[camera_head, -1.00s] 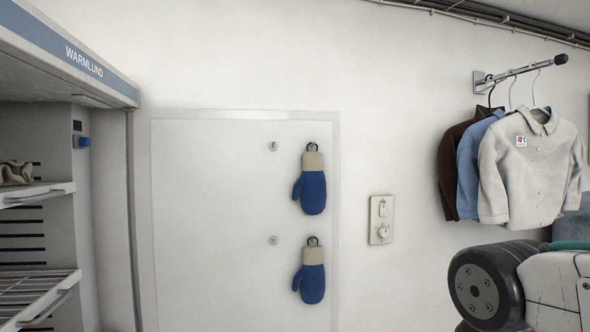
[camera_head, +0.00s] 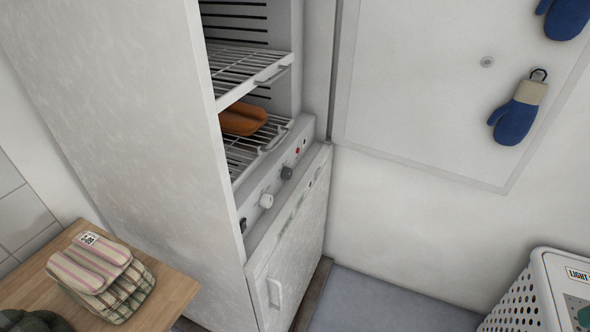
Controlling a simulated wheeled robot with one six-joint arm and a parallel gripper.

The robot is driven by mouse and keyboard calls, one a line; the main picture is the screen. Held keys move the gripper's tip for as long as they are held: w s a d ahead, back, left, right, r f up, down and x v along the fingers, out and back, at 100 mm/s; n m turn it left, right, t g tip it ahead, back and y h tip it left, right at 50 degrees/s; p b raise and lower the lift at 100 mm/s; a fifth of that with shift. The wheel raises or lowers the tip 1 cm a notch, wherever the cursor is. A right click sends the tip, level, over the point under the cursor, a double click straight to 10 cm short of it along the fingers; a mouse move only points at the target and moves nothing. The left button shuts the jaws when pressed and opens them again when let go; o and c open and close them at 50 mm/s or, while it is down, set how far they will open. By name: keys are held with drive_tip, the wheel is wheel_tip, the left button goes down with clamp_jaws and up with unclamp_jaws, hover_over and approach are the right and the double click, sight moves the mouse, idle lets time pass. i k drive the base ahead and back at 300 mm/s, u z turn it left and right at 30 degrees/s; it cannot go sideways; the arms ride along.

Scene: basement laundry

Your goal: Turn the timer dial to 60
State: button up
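The drying cabinet (camera_head: 160,110) has a slanted control panel (camera_head: 275,188) below its open shelves. On the panel are a white knob (camera_head: 266,200), a dark knob (camera_head: 287,172) farther back, and a dark control (camera_head: 243,225) at the near end, partly hidden by the cabinet's side wall. A small red spot (camera_head: 298,150) shows near the far end. The markings are too small to read, so I cannot tell which knob is the timer dial or where it points. My gripper is not in view.
Wire shelves (camera_head: 240,62) hold an orange-brown item (camera_head: 243,119). A wooden table (camera_head: 165,300) with folded striped cloths (camera_head: 98,272) stands at left. A white perforated basket (camera_head: 515,300) is at right. Blue mittens (camera_head: 516,120) hang on the wall. Grey floor (camera_head: 385,303) lies between.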

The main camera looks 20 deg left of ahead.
sight(286, 172)
drive_tip(key=u, duration=0.75)
drive_tip(key=i, duration=0.4)
drive_tip(key=z, duration=0.1)
